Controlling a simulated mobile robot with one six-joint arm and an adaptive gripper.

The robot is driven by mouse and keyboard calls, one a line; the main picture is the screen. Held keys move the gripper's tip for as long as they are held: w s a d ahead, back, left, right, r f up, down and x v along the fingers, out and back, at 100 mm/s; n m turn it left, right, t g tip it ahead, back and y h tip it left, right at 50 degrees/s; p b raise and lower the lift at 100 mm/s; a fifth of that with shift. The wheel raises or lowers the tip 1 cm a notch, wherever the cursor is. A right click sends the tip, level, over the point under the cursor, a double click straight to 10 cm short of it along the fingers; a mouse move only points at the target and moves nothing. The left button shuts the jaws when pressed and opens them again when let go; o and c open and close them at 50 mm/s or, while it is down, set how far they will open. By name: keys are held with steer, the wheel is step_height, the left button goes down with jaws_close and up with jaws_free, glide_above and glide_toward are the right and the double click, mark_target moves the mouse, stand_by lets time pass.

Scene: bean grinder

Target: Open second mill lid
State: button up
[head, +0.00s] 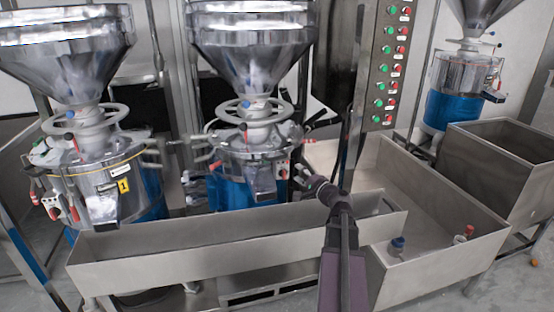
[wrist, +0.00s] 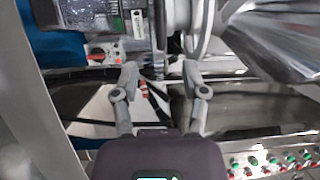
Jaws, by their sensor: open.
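The second mill (head: 252,140) is the middle one, with a steel housing over a blue base and a handwheel (head: 250,110) above. Its lid cannot be clearly told from the housing top; it looks closed in the head view. My gripper (head: 306,178) is at the mill's right side, close to its red-and-white fittings. In the wrist view my gripper (wrist: 160,72) is open, with nothing between its fingers. A red knob on a pale bracket (wrist: 100,51) is left of the fingertips, apart from them. The picture does not show whether a fingertip touches the mill.
A steel trough (head: 240,240) runs in front of the mills. Mill one (head: 105,190) stands left. A control panel (head: 387,60) with red and green buttons stands behind my arm. A wide steel bin (head: 440,200) is right. A hopper (head: 250,50) hangs over the second mill.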

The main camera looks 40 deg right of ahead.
mark_target(277, 158)
steer(key=w, duration=1.2)
steer(key=shift+w+a+r, duration=0.15)
steer(key=shift+w+r, duration=0.15)
jaws_close()
